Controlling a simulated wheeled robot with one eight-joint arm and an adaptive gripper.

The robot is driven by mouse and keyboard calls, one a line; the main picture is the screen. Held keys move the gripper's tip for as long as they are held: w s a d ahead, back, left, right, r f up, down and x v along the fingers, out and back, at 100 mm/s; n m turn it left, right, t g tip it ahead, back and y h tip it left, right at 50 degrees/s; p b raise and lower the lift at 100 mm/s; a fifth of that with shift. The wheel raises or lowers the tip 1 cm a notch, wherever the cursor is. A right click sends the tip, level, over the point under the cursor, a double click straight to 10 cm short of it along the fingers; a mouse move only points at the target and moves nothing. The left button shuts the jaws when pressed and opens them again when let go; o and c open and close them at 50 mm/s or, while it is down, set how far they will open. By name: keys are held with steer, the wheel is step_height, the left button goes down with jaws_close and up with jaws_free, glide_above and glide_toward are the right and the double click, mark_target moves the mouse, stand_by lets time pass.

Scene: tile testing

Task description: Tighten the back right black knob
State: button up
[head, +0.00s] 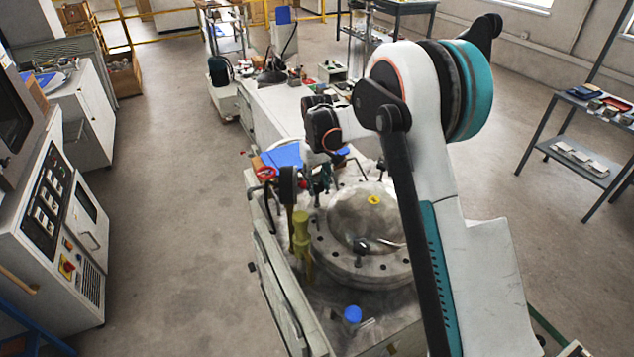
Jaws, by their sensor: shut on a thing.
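A round metal dome (362,214) with a yellow label sits on a bolted flange on the worktop. A black knob (361,244) with a metal rod stands at the dome's front. Another dark knob-like piece (381,166) shows behind the dome, close to my arm. I cannot tell for certain which one is the back right black knob.
A yellow-green tool (301,233) stands upright left of the dome. A blue-capped container (352,316) is at the worktop's front. A red item (266,173) and blue sheets (284,155) lie behind. My arm hides the right side. Floor at left is clear.

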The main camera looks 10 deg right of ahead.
stand_by(0.5)
steer(key=o, duration=1.1)
steer(key=shift+r, duration=0.1)
step_height(320, 180, up, 12)
steer(key=shift+f, duration=0.1)
